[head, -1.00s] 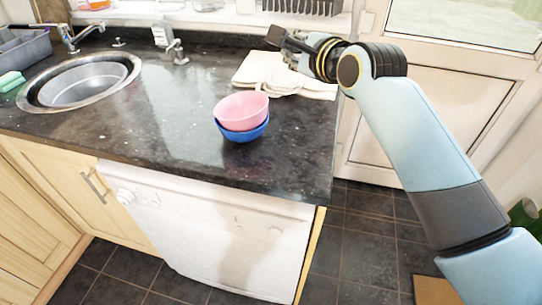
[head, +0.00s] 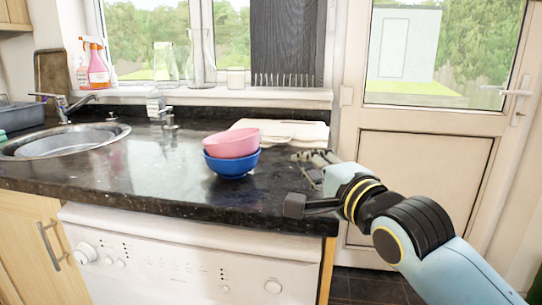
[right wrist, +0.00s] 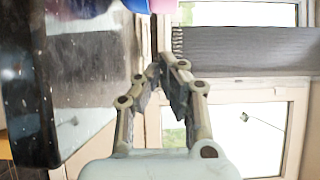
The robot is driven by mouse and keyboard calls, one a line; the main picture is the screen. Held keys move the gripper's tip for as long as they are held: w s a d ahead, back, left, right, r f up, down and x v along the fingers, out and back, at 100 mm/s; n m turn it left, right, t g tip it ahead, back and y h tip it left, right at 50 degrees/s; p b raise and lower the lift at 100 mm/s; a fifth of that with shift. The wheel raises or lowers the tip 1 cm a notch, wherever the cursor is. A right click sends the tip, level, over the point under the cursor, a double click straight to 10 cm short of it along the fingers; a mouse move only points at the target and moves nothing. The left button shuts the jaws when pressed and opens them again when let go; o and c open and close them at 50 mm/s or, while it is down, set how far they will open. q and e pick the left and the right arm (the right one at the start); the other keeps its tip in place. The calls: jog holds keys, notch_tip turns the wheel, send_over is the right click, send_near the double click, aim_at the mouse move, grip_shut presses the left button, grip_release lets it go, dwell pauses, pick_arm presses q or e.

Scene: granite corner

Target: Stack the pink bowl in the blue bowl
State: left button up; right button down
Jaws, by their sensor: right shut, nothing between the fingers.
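The pink bowl (head: 232,142) sits nested in the blue bowl (head: 232,165) on the dark granite counter, its rim above the blue rim. Both look upright. In the right wrist view, edges of the blue bowl (right wrist: 135,5) and pink bowl (right wrist: 164,6) show at the top, cut off by the frame. My right gripper (head: 298,157) is to the right of the bowls, near the counter's right end, and apart from them. Its fingers (right wrist: 168,66) come together with nothing between them. My left gripper is not in view.
A pale folded cloth or board (head: 290,133) lies behind the bowls. The sink (head: 65,141) and tap (head: 68,106) are at the left. Spray bottles (head: 96,65) stand on the sill. The counter left of the bowls is clear. A white door (head: 425,170) stands at the right.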

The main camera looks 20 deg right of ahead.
aim_at(257, 146)
jog(key=w, duration=0.7)
jog(key=shift+w+a+b, duration=0.15)
jog(key=shift+w+b, duration=0.1)
jog(key=shift+b, duration=0.1)
jog(key=shift+w+a+f, duration=0.1)
jog(key=shift+w+a, duration=0.65)
jog(key=shift+a, duration=0.15)
jog(key=shift+w+a, duration=0.4)
jog(key=shift+w+a+r+p, duration=0.2)
jog(key=shift+w+a+p, duration=0.3)
jog(key=shift+w+a, duration=0.3)
jog(key=shift+a+f, duration=0.1)
jog(key=shift+f, duration=0.05)
